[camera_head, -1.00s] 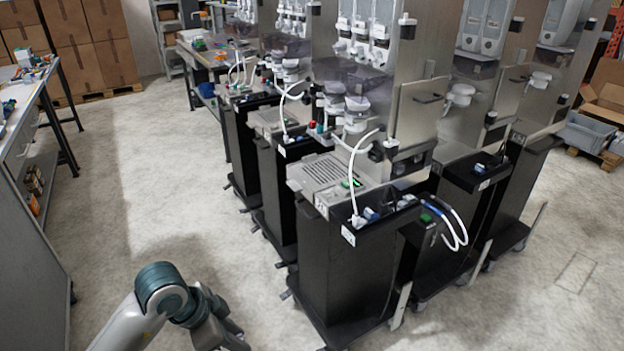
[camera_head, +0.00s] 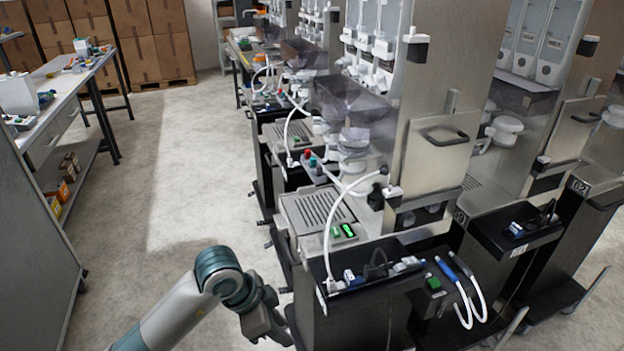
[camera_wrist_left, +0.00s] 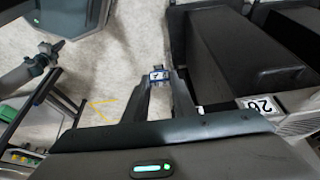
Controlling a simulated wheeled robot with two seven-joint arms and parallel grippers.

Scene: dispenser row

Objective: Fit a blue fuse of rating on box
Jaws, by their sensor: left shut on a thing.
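My left gripper (camera_head: 278,328) is low in the head view, left of the nearest dispenser's black base. In the left wrist view, my left gripper (camera_wrist_left: 160,78) is shut on a small blue fuse (camera_wrist_left: 158,74) with a white marked face, held at the fingertips; the marking is too small to read. In the head view the fuse cannot be made out. A black box (camera_head: 434,284) with a green part is on the front of the nearest dispenser, with blue-and-white cables beside it. I cannot tell whether it is the task's box. My right gripper is not in view.
The nearest dispenser's black ledge (camera_head: 375,283) carries small blue and white parts and a white hose (camera_head: 332,225). More dispensers stand behind and to the right. A workbench (camera_head: 75,85) is at the left. The pale floor (camera_head: 180,150) between is clear.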

